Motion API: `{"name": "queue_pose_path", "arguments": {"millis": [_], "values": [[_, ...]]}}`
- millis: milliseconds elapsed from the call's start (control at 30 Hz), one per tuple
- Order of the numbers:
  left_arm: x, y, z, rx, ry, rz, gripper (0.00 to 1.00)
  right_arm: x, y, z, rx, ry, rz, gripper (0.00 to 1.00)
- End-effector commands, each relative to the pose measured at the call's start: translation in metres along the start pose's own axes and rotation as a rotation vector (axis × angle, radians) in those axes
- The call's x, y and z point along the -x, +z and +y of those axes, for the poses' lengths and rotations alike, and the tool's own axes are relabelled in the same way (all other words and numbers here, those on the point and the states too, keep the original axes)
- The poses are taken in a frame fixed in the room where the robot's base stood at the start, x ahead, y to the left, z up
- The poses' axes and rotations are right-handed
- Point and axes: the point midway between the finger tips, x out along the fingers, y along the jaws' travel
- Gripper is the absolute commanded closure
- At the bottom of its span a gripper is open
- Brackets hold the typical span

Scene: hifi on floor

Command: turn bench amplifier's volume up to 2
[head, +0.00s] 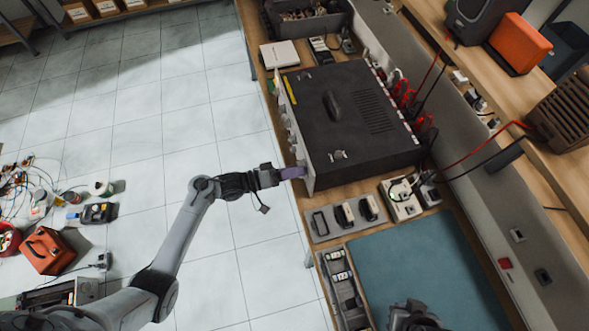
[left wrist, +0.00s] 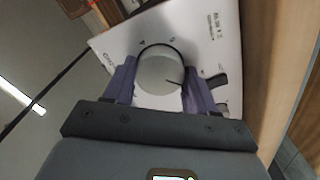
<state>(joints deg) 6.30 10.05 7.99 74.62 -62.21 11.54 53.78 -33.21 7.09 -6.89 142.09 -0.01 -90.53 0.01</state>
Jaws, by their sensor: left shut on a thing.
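The bench amplifier (head: 350,140) is a black box with a pale front panel that faces left, standing on the wooden bench. My left gripper (head: 291,173) is at the near end of this panel. In the left wrist view, my left gripper (left wrist: 160,88) has its purple fingers on both sides of a round pale knob (left wrist: 160,70) and is shut on it. A dark line on the knob points to the lower right in that view. A dark part, seemingly my right gripper (head: 415,316), shows at the bottom edge.
A teal mat (head: 420,265) and a grey tray (head: 345,217) lie on the bench nearer than the amplifier. Red and black cables (head: 410,95) run from its back. A lever switch (left wrist: 216,80) sits right of the knob.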

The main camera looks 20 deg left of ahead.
Motion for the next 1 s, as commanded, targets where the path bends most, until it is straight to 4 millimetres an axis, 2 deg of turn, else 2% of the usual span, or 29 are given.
{"name": "queue_pose_path", "arguments": {"millis": [267, 467, 1000], "values": [[0.0005, -0.0002, -0.0004, -0.03, -0.001, 0.0, 0.74, -0.0004, 0.0005, 0.0004, 0.002, 0.001, -0.001, 1.0], [0.0006, -0.0002, -0.0004, -0.124, -0.001, -0.001, 0.74, -0.001, 0.0006, 0.0001, 0.001, 0.001, -0.001, 1.0], [0.0009, 0.0006, -0.0014, -0.607, 0.0, -0.002, 0.74, -0.0082, 0.0026, -0.0021, -0.007, -0.006, 0.0, 1.0]]}}
